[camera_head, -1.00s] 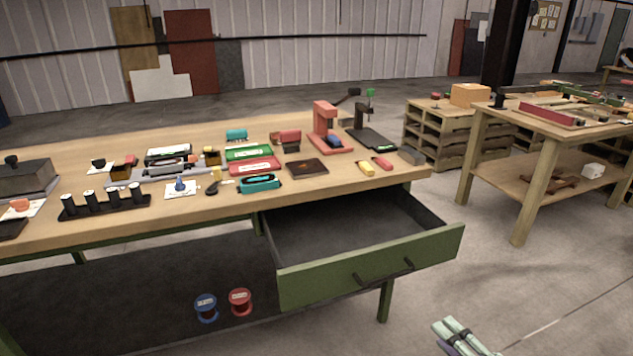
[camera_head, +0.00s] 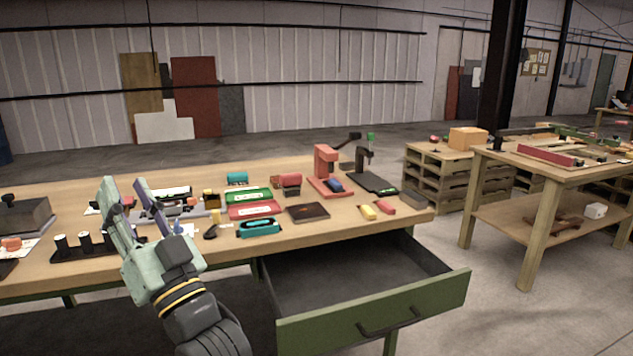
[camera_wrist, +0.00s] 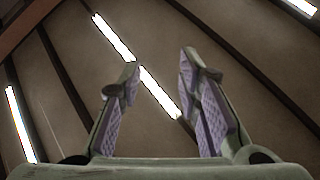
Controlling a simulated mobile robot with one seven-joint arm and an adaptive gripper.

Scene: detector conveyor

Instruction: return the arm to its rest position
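My gripper (camera_head: 128,200) is raised in front of the left part of the workbench, with its fingers pointing up. The fingers stand apart with nothing between them. In the wrist view my gripper (camera_wrist: 158,108) is open and empty, and only the ceiling with its light strips shows beyond it. In the head view it hides part of the items at the left of the bench.
The workbench (camera_head: 330,235) holds many small items, among them a red press (camera_head: 325,172) and a teal device (camera_head: 258,228). Its green-fronted drawer (camera_head: 375,318) stands open and looks empty. A second table (camera_head: 545,205) is at the right, with open floor between.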

